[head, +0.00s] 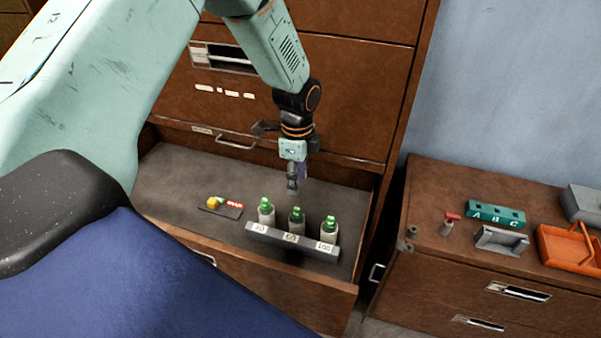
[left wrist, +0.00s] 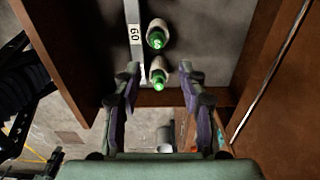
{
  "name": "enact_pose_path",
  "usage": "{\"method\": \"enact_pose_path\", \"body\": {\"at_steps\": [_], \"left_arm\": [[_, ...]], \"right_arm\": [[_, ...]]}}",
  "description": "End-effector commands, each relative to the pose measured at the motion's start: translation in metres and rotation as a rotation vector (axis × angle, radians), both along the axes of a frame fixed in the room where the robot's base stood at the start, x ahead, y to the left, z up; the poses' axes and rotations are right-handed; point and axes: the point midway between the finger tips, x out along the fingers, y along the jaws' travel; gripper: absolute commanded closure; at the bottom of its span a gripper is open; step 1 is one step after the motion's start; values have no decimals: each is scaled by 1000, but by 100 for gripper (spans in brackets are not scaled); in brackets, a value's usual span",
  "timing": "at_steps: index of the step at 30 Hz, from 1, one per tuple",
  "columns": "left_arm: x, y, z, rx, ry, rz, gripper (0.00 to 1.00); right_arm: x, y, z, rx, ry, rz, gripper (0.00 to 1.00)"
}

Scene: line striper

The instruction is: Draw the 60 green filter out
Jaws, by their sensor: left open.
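Three white filters with green tops stand in a row behind a grey label strip (head: 312,247) in the open drawer. The middle one, the 60 green filter (head: 296,219), is behind the 60 label. The left filter (head: 266,211) and the right filter (head: 328,231) stand on either side. My left gripper (head: 292,186) points down above and slightly behind the middle filter, apart from it. In the left wrist view, my open left gripper (left wrist: 158,74) has a filter (left wrist: 158,72) between its fingertips in the picture; another filter (left wrist: 156,36) is beside the 60 label (left wrist: 135,34). The third filter is not visible there.
The open drawer (head: 180,172) also holds a small dark tray (head: 220,209) with yellow and red pieces. The brown cabinet (head: 345,90) rises behind it. At right, a low cabinet (head: 440,275) bears an orange tray (head: 570,247) and a teal block (head: 497,213).

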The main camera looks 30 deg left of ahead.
Motion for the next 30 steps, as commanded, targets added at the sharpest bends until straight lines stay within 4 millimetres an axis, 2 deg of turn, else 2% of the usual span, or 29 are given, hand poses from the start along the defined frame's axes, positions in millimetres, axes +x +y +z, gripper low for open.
{"method": "enact_pose_path", "body": {"at_steps": [10,21,30], "left_arm": [[-5,0,-21,0,2,1,58],[-2,-1,-62,0,0,1,58],[0,-1,-91,0,0,-1,58]], "right_arm": [[0,0,-9,0,0,-1,60],[0,0,-43,0,0,0,60],[0,0,-63,0,0,0,60]]}}
